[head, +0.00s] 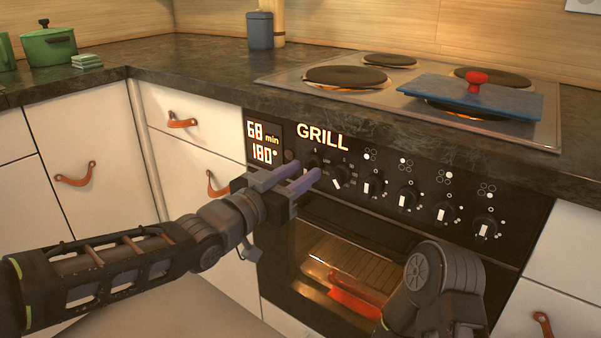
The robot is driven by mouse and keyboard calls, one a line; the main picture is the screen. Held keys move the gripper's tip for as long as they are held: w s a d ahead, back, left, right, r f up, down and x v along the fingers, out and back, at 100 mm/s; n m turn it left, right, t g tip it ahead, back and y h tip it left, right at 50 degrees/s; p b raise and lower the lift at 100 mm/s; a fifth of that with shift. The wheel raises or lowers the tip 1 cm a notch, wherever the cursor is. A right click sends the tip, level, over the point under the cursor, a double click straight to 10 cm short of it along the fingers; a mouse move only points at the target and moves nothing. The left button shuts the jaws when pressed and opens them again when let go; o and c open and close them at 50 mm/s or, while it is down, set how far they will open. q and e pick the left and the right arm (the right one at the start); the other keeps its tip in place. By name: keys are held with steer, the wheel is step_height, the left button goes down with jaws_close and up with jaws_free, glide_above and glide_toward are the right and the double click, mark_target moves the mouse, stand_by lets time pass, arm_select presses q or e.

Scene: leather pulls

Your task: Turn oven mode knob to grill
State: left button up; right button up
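The oven's black control panel (385,172) carries a row of knobs. Above its left end the lit word GRILL (322,137) shows. The leftmost knob (314,159), just below that word, is dark and partly hidden by my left gripper. My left gripper (308,167) reaches in from the left with its two purple fingers apart and their tips at this knob. I cannot tell whether the fingers press on it. The knob's pointer is hidden. My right arm shows at the lower right, but its gripper does not.
A second knob (341,178) with a white mark sits close to the right of my fingertips. Below is the oven door (285,285), with a red dish (352,298) inside.

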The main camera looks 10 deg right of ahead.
arm_select(q)
steer(key=p+v, duration=0.2)
steer(key=v, duration=0.5)
steer(key=shift+a, duration=0.15)
steer(key=shift+s, duration=0.15)
